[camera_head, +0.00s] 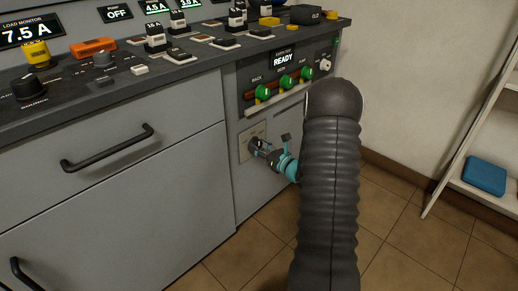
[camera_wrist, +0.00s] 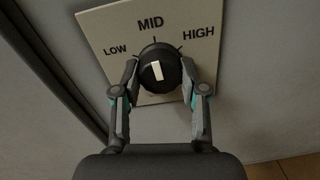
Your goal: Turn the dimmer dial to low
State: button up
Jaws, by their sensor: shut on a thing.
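The dimmer dial (camera_wrist: 160,70) is a round black knob with a white pointer mark on a pale plate (camera_wrist: 112,22) lettered LOW, MID and HIGH. The pointer mark points up, close to MID, tilted slightly left. My gripper (camera_wrist: 160,75) has one finger on each side of the dial, shut on it. In the head view the plate (camera_head: 245,150) is on the cabinet front below the green knobs, and my gripper (camera_head: 262,147) reaches it from the right. The dial is mostly hidden there by the fingers.
Green knobs (camera_head: 285,83) and a READY display sit just above the plate. A drawer handle (camera_head: 108,148) sticks out to the left. The worktop above holds several switches and displays. A shelf with a blue box (camera_head: 485,176) stands right; tiled floor (camera_head: 395,225) lies between.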

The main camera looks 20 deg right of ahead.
jog(key=n+b, duration=0.8)
jog(key=b, duration=0.1)
jog(key=shift+d, duration=0.1)
jog(key=shift+n, duration=1.7)
jog(key=o, duration=1.1)
jog(key=shift+o, duration=0.2)
